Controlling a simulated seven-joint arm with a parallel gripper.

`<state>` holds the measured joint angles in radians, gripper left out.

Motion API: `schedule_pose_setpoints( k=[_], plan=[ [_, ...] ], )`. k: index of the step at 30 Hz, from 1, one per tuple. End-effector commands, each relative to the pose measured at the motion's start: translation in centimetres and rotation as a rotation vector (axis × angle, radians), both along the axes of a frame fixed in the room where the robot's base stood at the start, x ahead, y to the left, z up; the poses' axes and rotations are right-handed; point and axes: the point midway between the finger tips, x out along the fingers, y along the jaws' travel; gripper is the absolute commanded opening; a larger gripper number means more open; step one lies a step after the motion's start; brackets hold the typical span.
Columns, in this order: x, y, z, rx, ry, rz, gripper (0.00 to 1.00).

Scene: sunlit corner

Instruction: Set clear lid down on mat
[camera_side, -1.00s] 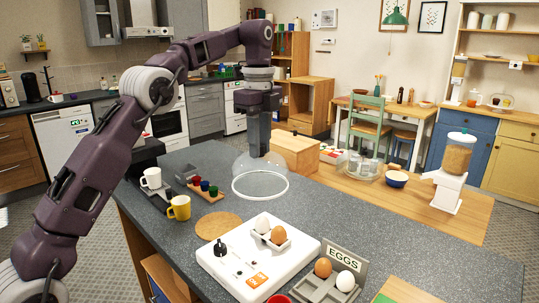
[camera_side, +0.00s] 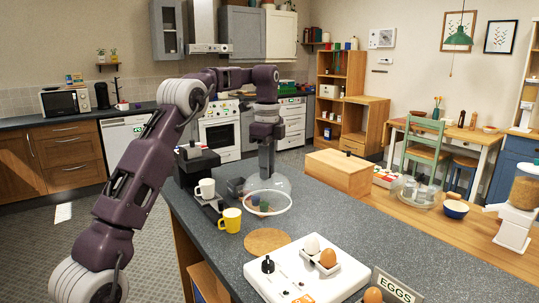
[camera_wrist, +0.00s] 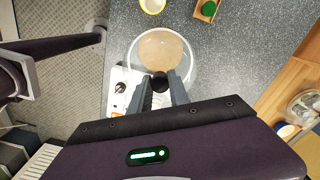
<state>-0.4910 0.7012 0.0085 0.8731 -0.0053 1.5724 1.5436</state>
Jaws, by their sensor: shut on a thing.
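The clear lid (camera_side: 282,184) is a see-through dome with a white rim and a dark knob. My gripper (camera_side: 267,171) is shut on its knob and holds the lid rim-down above the grey counter. The mat (camera_side: 267,241) is a round cork disc lying bare on the counter, in front of the lid in the side view. In the wrist view the gripper (camera_wrist: 160,80) grips the knob, and the lid's rim (camera_wrist: 191,50) surrounds the mat (camera_wrist: 158,48), which shows through the dome. The lid's exact height is hard to tell.
A yellow mug (camera_side: 230,220) and a white mug (camera_side: 205,188) stand to the left. A wooden box (camera_side: 340,172) stands behind right.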

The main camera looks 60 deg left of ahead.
Motion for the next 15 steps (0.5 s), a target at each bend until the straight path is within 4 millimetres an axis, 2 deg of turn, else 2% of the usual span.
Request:
schedule_pose_setpoints(
  k=[1,4,15],
  plan=[
    [-0.1,0.0,-1.3,-0.003,0.004,0.000,0.00],
    [-0.1,0.0,-3.3,-0.003,0.004,0.001,0.00],
    [0.0,0.0,-7.3,-0.001,0.003,0.000,0.00]
  ],
)
